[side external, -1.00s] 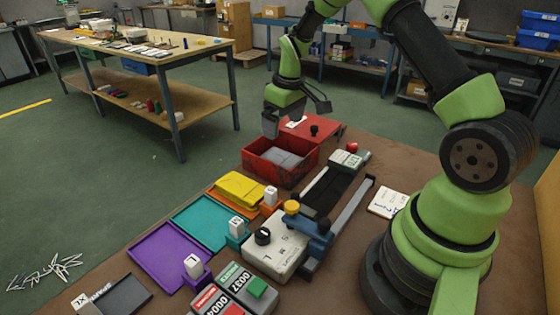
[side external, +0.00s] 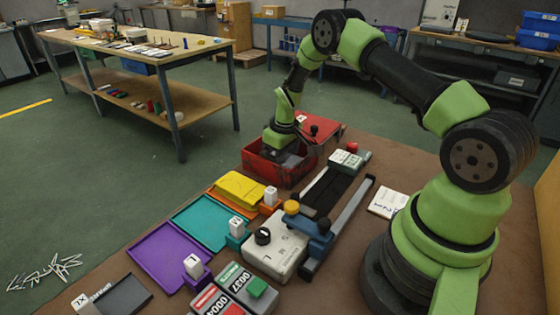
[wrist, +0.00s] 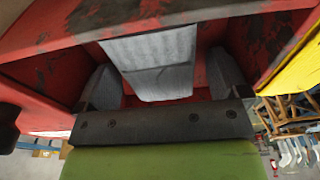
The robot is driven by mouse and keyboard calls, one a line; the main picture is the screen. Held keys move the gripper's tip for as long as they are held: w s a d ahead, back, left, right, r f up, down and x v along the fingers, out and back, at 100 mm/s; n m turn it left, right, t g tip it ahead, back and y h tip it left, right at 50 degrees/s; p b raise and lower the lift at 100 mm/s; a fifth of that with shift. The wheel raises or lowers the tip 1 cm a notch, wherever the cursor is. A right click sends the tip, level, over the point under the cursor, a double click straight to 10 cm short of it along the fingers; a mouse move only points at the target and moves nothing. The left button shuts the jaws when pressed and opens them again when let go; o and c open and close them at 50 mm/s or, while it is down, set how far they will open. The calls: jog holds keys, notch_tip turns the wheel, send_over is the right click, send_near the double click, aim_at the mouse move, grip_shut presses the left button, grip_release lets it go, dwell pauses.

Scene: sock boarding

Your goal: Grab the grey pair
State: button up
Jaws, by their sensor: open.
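The grey pair (wrist: 152,48) lies folded inside the red bin (side external: 262,171), and the wrist view shows its ribbed grey fabric close up. My gripper (wrist: 162,78) is down inside the bin, with one finger on each side of the pair. The fingers are open, and a gap shows between each of them and the fabric. In the side view my gripper (side external: 284,160) hides most of the bin's inside, and the grey pair cannot be made out there. The fingertips' depth beside the pair cannot be told.
The bin's worn red walls stand close around my gripper. A yellow tray (side external: 241,186), a teal tray (side external: 203,222) and a purple tray (side external: 163,258) lie nearer the camera. A dark slide with rails (side external: 338,190) and a white control box (side external: 275,254) stand to the right.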

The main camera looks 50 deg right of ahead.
jog(key=c, duration=1)
